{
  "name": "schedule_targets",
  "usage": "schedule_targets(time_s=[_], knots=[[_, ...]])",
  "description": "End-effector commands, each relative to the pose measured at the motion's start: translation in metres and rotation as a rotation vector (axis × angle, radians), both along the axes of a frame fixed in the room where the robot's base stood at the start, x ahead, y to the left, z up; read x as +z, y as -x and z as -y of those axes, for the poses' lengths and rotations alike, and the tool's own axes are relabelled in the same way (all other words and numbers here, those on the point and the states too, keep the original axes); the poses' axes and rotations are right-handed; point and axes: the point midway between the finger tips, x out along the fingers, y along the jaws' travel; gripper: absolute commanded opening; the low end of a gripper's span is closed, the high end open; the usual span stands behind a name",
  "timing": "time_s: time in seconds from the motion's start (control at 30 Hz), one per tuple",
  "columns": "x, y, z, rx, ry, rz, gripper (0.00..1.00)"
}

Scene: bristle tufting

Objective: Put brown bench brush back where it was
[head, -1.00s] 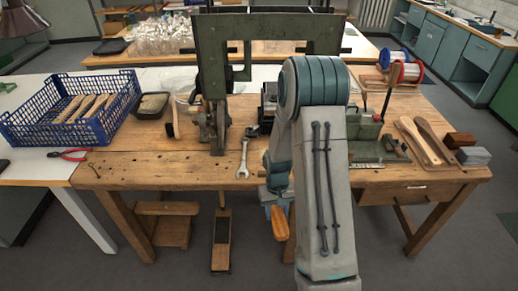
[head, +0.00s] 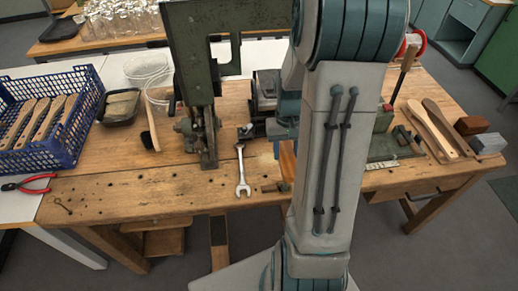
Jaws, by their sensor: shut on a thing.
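The brown bench brush (head: 287,160) shows as an orange-brown piece at the left edge of my arm, in the middle of the workbench (head: 130,190). The rest of it is hidden behind the arm. My gripper (head: 287,138) is mostly hidden by my own arm links; only a teal part shows just above the brush. It is shut on the brush. I cannot tell whether the brush touches the bench top.
A wrench (head: 242,170) lies just left of the brush. The green press (head: 203,80) stands behind it. A dark-bristled brush (head: 150,128) and a blue crate (head: 72,150) are at left.

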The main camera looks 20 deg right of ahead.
Motion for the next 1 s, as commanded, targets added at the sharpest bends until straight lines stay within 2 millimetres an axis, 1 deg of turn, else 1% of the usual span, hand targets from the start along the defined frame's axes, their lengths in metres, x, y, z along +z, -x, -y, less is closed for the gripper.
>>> schedule_targets(time_s=[0.43, 0.6, 0.7, 0.83, 1.0], knots=[[-0.044, -0.074, -0.015, 0.003, -0.001, -0.002, 0.05], [-0.059, -0.098, -0.019, 0.003, -0.001, -0.001, 0.05], [-0.064, -0.106, -0.021, 0.003, 0.0, 0.0, 0.05], [-0.069, -0.109, -0.021, 0.001, 0.0, 0.0, 0.05], [-0.09, -0.109, -0.021, 0.001, -0.002, -0.003, 0.05]])
